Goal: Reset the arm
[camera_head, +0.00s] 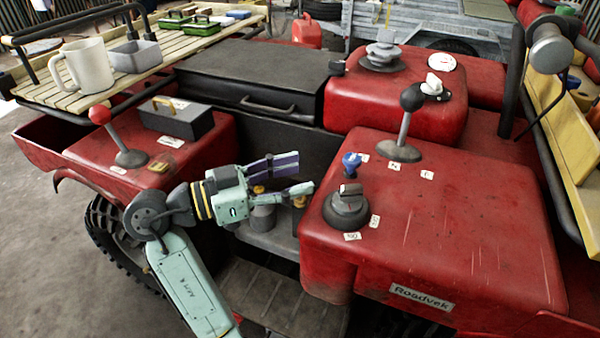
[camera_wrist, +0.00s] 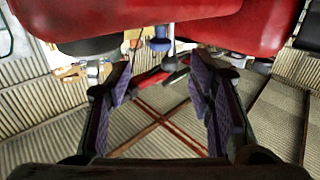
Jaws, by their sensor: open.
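My gripper (camera_head: 300,174) is open and empty. In the head view it reaches to the right over the gap between the red body panels of the quad, and its fingers point toward the right-hand red panel (camera_head: 440,230). A black knob (camera_head: 347,208) and a blue-topped switch (camera_head: 352,162) stand on that panel, just right of the fingertips. In the wrist view the two purple-padded fingers of the gripper (camera_wrist: 160,85) stand wide apart with nothing between them. Red bodywork (camera_wrist: 150,25) crosses the top of that view.
A red-knobbed lever (camera_head: 115,140) and a grey box (camera_head: 176,119) stand on the left red panel. A black-knobbed lever (camera_head: 405,125) rises behind the blue switch. A slatted rack (camera_head: 60,98) holds a white mug (camera_head: 86,66) and a grey bin (camera_head: 135,56). Open floor lies at left.

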